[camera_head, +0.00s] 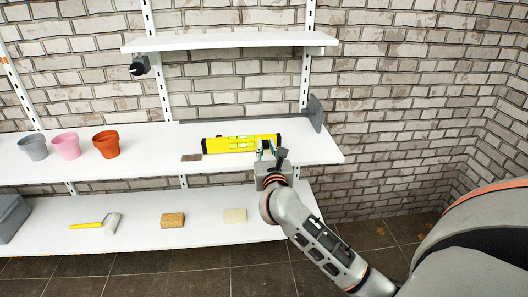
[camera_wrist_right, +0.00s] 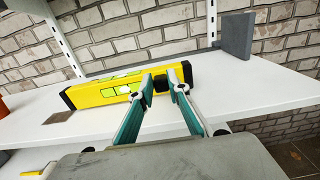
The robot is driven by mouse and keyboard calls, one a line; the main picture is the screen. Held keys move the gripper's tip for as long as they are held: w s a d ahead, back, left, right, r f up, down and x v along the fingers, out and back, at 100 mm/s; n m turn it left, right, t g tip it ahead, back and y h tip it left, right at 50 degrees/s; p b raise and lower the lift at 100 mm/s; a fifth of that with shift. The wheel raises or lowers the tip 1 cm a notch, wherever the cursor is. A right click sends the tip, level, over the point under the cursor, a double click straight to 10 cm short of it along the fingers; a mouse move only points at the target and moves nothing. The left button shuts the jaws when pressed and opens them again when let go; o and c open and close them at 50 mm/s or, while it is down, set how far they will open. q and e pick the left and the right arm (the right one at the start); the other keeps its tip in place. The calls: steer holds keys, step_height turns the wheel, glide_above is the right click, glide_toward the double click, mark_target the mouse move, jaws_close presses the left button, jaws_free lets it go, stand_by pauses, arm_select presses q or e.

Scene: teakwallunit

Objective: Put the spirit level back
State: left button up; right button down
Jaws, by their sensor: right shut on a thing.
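The yellow spirit level (camera_head: 228,145) with black ends lies lengthwise along the middle white shelf (camera_head: 150,147), toward its right end. It also shows in the right wrist view (camera_wrist_right: 100,92), slightly slanted. My right gripper (camera_head: 268,152) comes from the front and is shut on the level's right part. In the right wrist view its fingertips (camera_wrist_right: 167,79) are at the level, partly hiding its right end. Whether the level touches the shelf or hangs just above it, I cannot tell. My left gripper is not in view.
A grey upright plate (camera_head: 316,112) stands at the shelf's right end, behind the level. A small brown piece (camera_head: 191,157) lies left of the level. Grey (camera_head: 33,147), pink (camera_head: 67,146) and orange (camera_head: 106,144) pots stand farther left. An upper shelf (camera_head: 230,40) overhangs behind.

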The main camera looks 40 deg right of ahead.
steer(key=shift+f, duration=0.5)
steer(key=shift+r, duration=0.2)
steer(key=shift+f, duration=0.25)
steer(key=c, duration=1.9)
jaws_free()
steer(key=shift+r, duration=0.1)
